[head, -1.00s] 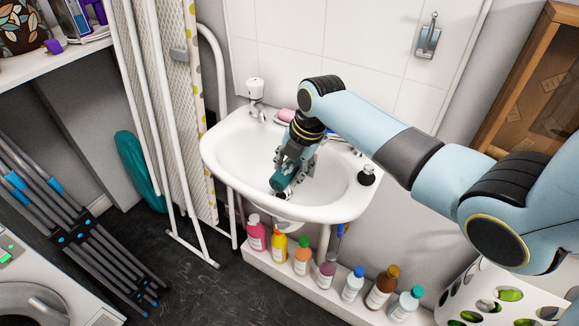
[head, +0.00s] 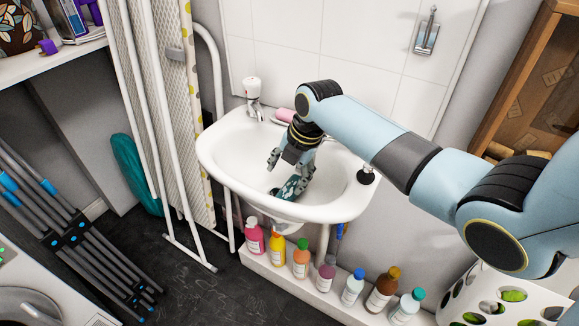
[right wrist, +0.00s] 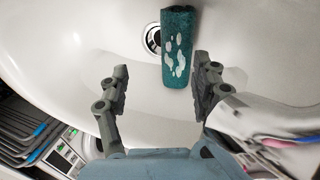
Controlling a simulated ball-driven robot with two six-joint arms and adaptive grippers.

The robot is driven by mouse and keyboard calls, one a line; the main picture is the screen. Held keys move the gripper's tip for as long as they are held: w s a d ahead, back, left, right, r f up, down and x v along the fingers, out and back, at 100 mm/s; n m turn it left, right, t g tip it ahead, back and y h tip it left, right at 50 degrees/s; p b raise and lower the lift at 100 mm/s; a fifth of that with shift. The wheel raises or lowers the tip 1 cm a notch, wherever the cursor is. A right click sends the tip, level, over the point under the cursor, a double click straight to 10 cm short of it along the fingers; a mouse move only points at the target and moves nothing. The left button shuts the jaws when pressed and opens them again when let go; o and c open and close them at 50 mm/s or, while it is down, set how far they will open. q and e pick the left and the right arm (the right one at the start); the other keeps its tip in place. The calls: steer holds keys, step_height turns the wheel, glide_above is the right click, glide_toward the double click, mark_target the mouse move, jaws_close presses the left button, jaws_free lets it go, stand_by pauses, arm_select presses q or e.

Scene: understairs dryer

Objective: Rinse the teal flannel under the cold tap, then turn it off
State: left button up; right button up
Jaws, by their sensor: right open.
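The teal flannel (head: 290,187) lies rolled in the white basin (head: 221,155), with pale foam-like patches on it. It also shows in the right wrist view (right wrist: 178,48), beside the drain (right wrist: 152,39). My right gripper (head: 286,177) is open just above the flannel. In the right wrist view its fingers (right wrist: 161,66) stand apart on either side of the flannel's near end, with gaps. A white tap with a red mark (head: 253,92) stands at the basin's back left. The cold tap is not visible; my right arm covers the back right rim. My left gripper is out of view.
Pink soap (head: 285,115) sits on the back rim, and a dark-topped dispenser (head: 367,176) on the right rim. Several bottles (head: 301,260) line a ledge below. A folded ironing board (head: 160,100) stands left of the basin.

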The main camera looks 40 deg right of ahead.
steer(key=v, duration=1.2)
